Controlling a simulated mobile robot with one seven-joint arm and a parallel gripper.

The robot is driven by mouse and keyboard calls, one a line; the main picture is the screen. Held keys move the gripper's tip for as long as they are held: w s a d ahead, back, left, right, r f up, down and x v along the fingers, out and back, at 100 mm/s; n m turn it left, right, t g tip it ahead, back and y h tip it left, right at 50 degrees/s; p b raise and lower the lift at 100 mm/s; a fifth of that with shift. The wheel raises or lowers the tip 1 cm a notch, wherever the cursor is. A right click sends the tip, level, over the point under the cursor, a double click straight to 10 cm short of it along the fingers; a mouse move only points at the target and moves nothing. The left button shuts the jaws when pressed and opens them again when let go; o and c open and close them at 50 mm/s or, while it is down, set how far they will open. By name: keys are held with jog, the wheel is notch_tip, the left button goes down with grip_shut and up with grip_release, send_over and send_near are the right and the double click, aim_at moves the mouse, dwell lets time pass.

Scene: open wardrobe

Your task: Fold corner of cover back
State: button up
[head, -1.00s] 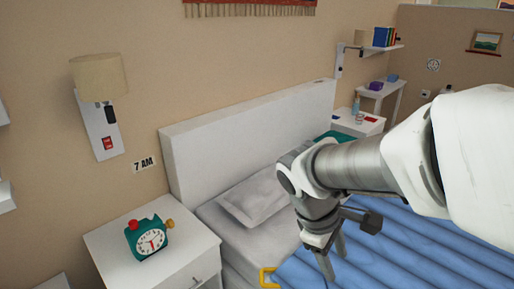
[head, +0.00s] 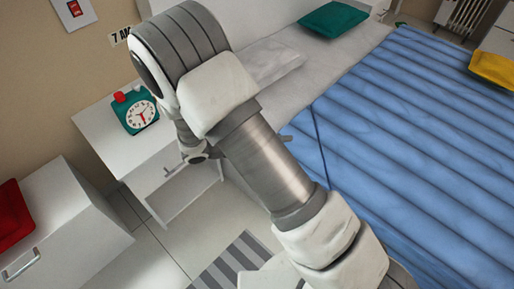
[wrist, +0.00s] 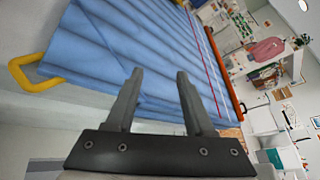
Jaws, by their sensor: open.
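The blue quilted cover (head: 420,120) lies over the bed, with white sheet showing at the pillow end. In the wrist view the cover (wrist: 130,40) fills the area beyond my gripper (wrist: 154,72). A yellow loop handle (wrist: 28,74) is at the cover's corner, left of both fingers and apart from them. My gripper is open, with nothing between its fingers. In the head view my arm crosses the middle and hides most of the gripper and the yellow handle.
A white nightstand (head: 95,125) with a teal alarm clock (head: 138,112) stands left of the bed. A white cabinet (head: 75,230) is nearer. A striped rug (head: 235,268) lies on the floor. A teal cushion (head: 333,19) and yellow item (head: 493,68) are farther right.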

jog(key=a+f+n+t+y+b, duration=0.2)
jog(key=a+f+n+t, duration=0.2)
jog(key=f+n, duration=0.4)
jog(key=a+f+n+t+y+b, duration=0.2)
jog(key=a+f+n+t, duration=0.15)
jog(key=f+n, duration=0.4)
jog(key=a+f+n+t+y+b, duration=0.2)
jog(key=a+f+n+t+y, duration=0.25)
jog(key=f, duration=0.55)
jog(key=shift+n+h, duration=0.7)
jog(key=shift+h, duration=0.25)
jog(key=b+x, duration=0.1)
jog(key=x, duration=0.4)
jog(key=b+x, duration=0.1)
jog(key=x, duration=0.5)
jog(key=d+b+x, duration=0.1)
jog(key=x, duration=0.5)
jog(key=shift+r+b, duration=0.2)
jog(key=shift+b, duration=0.15)
jog(key=shift+s, duration=0.1)
jog(key=shift+c, duration=0.2)
grip_shut()
